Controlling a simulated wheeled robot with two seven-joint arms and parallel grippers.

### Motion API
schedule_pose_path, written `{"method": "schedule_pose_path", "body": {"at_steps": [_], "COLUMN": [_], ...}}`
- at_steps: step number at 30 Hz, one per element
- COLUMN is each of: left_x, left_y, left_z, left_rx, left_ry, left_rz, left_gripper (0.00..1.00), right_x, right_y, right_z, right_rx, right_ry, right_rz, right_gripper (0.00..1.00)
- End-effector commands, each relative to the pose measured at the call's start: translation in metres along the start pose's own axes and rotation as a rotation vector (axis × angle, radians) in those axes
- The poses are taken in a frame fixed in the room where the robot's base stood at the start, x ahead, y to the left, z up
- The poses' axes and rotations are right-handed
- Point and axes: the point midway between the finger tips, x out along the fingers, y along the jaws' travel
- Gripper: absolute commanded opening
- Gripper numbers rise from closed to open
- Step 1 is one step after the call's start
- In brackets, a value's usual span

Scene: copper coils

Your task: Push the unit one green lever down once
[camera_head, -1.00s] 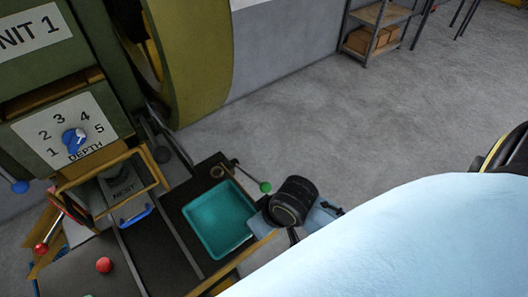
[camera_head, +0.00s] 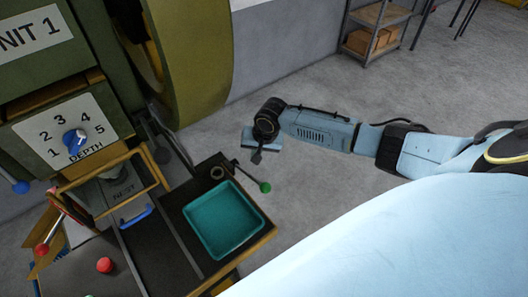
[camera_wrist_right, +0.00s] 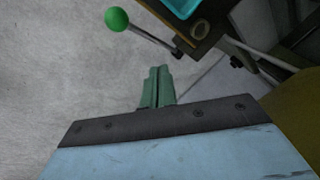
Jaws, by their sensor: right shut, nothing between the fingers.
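The green lever is a rod with a round green knob (camera_head: 265,187), sticking out from the right side of the unit one machine near the tray. Its knob also shows at the top left of the right wrist view (camera_wrist_right: 117,19), with the rod running down to the right. My right gripper (camera_head: 256,158) is beyond and slightly left of the knob in the head view, apart from it. In the right wrist view its fingers (camera_wrist_right: 158,72) are together and empty, pointing toward the machine's edge, right of and below the knob. My left gripper is not in view.
A teal tray (camera_head: 222,220) sits on the machine's dark table. A dial panel (camera_head: 65,135) with a blue knob (camera_head: 75,140), a red-knobbed lever (camera_head: 42,249) and a red button (camera_head: 105,265) are to the left. Open grey floor lies right; a shelf (camera_head: 375,30) stands far back.

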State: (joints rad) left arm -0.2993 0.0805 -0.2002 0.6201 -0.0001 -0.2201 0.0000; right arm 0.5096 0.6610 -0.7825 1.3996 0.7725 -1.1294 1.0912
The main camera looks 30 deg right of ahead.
Motion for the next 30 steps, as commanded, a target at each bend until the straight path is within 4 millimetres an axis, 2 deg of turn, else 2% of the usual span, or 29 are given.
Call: {"method": "schedule_pose_path", "body": {"at_steps": [8, 14, 28, 30], "left_x": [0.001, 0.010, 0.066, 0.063], "left_y": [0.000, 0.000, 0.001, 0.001], "left_z": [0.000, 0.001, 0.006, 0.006], "left_rx": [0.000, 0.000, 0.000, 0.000], "left_ry": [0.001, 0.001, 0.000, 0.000], "left_rz": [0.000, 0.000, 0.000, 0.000], "left_gripper": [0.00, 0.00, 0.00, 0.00], "right_x": [0.001, 0.009, 0.054, 0.059], "right_y": [0.000, 0.004, 0.028, 0.031], "right_z": [0.001, 0.005, 0.029, 0.033], "right_rx": [-0.003, -0.004, -0.006, -0.004], "right_ry": [-0.001, 0.000, 0.000, -0.004], "right_rz": [0.000, 0.000, 0.001, 0.002], "right_gripper": [0.00, 0.00, 0.00, 0.00]}}
